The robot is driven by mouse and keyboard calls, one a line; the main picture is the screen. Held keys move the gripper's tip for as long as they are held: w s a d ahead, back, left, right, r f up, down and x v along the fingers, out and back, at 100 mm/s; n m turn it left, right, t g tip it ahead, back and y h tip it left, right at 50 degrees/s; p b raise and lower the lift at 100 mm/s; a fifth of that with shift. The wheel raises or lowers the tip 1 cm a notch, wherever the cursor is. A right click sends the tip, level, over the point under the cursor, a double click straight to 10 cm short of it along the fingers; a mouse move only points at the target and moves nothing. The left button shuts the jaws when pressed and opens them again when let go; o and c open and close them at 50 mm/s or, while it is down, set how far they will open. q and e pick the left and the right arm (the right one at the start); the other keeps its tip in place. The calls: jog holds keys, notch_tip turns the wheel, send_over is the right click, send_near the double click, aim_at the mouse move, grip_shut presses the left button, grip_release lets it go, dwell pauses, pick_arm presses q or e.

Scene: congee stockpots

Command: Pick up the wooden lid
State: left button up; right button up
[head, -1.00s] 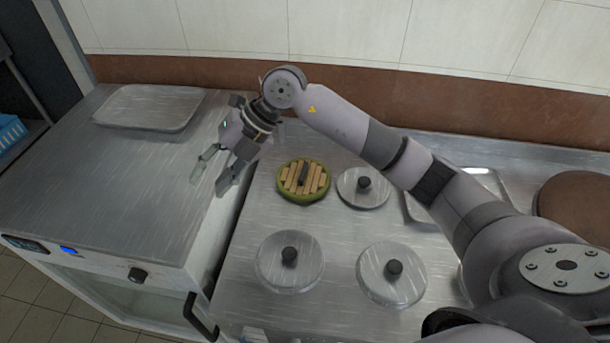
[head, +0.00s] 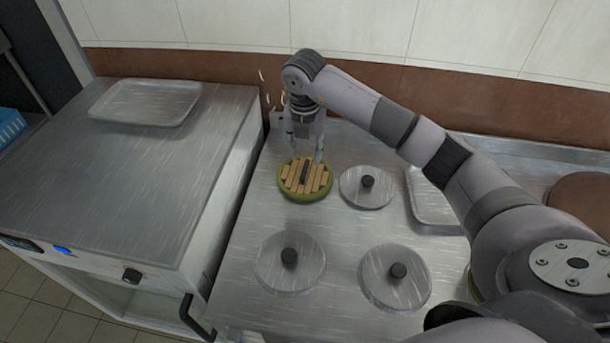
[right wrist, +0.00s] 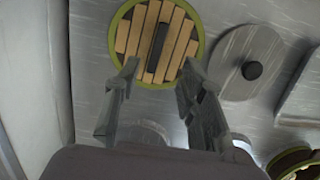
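The wooden lid (head: 293,185) is round, with light wooden slats, a green rim and a dark bar handle. It sits on the steel counter, left of a metal lid. In the right wrist view the wooden lid (right wrist: 133,38) is at the top, just beyond the fingertips. My right gripper (head: 305,160) is open and points down at the lid's back edge. In the right wrist view its two fingers (right wrist: 158,72) are spread, with the dark handle lying between and beyond them. I cannot tell whether the fingers touch the lid. My left gripper is not in view.
Metal lids with black knobs stand right (head: 366,195) and in front (head: 290,275) (head: 402,290) of the wooden lid. A steel tray (head: 432,208) lies farther right, near a brown round lid (head: 585,205). A separate cabinet (head: 120,190) at left bears a shallow tray (head: 145,103).

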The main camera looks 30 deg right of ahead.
aim_at(305, 169)
jog(key=shift+w+d+f+p, duration=0.1)
jog(key=shift+w+f+p, duration=0.1)
jog(key=shift+f, duration=1)
jog(key=shift+w+a+f+p, duration=0.1)
jog(key=shift+w+f, duration=0.05)
jog(key=shift+f, duration=1)
jog(key=shift+w+d+f+p, duration=0.1)
jog(key=shift+w+f+p, duration=0.1)
jog(key=shift+f, duration=1)
grip_shut()
